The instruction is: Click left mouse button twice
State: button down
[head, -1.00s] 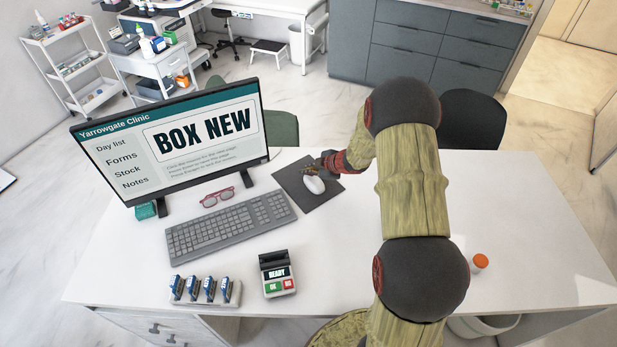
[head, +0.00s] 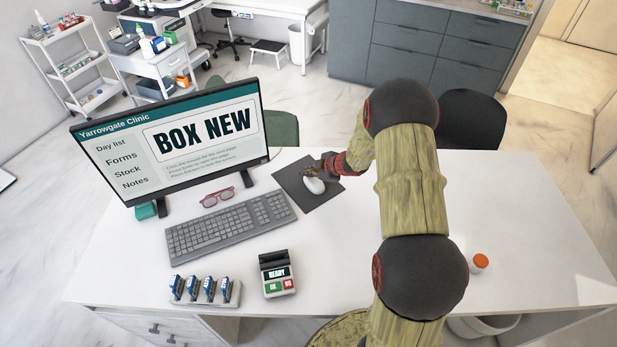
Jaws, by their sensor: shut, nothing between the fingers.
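The white mouse (head: 314,186) lies on a dark mouse pad (head: 312,203) to the right of the keyboard. My gripper (head: 318,172) is shut with nothing in it. Its tips are at the far end of the mouse, just above or touching it; I cannot tell which. The wrist comes in from the right over the pad. The monitor (head: 205,135) shows "BOX NEW" in a panel, with Day list, Forms, Stock and Notes at its left.
A grey keyboard (head: 229,228) and red glasses (head: 217,197) lie left of the pad. A card terminal (head: 277,274) reading "READY" and a rack of blue items (head: 205,290) stand at the front. An orange-capped thing (head: 480,261) stands at right. The desk's right side (head: 530,220) is clear.

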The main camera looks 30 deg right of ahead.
aim_at(308, 178)
jog(key=shift+f, duration=0.25)
dwell(0.6)
jog(key=shift+r+p, duration=0.75)
jog(key=shift+p, duration=0.05)
notch_tip(308, 178, up, 5)
jog(key=p, duration=0.5)
dwell(1.8)
